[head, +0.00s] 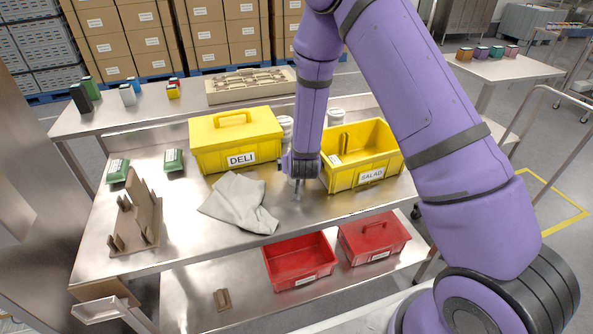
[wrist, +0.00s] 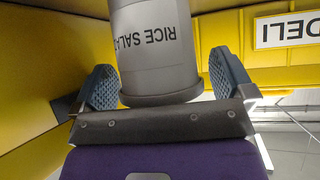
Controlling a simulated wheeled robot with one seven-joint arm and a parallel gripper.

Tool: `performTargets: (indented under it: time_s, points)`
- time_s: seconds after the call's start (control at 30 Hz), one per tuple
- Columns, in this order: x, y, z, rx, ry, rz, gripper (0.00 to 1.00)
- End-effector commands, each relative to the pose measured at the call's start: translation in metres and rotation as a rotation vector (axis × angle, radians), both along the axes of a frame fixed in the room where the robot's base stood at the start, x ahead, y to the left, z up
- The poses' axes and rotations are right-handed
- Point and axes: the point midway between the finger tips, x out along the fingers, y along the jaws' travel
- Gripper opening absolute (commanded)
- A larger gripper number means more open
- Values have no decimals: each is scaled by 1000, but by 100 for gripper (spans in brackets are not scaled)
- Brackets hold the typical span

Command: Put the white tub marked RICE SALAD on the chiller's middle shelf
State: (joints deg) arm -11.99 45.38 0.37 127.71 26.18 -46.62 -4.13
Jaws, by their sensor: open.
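The white tub (wrist: 157,50) marked RICE SALAD is in the wrist view, its lettering upside down there. It stands between the two blue-grey finger pads of my gripper (wrist: 160,88), which is open. I cannot tell whether either pad touches it. In the head view my gripper (head: 298,190) is low over the steel table, between the yellow DELI box and the yellow SALAD box. No lettering on a tub is readable in the head view. I cannot make out the chiller's middle shelf in either view.
The closed DELI box (head: 237,140) is left of my gripper; the open SALAD box (head: 362,155) is right. A grey cloth (head: 240,202) and brown rack (head: 136,220) lie left. Red boxes (head: 298,262) stand on the lower shelf. White tubs (head: 336,117) stand behind.

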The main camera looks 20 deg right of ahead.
Motion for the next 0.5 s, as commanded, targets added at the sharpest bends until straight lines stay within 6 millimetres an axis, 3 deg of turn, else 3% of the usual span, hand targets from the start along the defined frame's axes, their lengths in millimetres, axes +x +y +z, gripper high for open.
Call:
performTargets:
  time_s: [0.17, 0.4, 0.5]
  points:
    - [0, 0, 0, 0, 0, 0, 98]
    - [0, 0, 1, 0, -1, 1, 44]
    - [0, 0, 1, 0, -1, 1, 44]
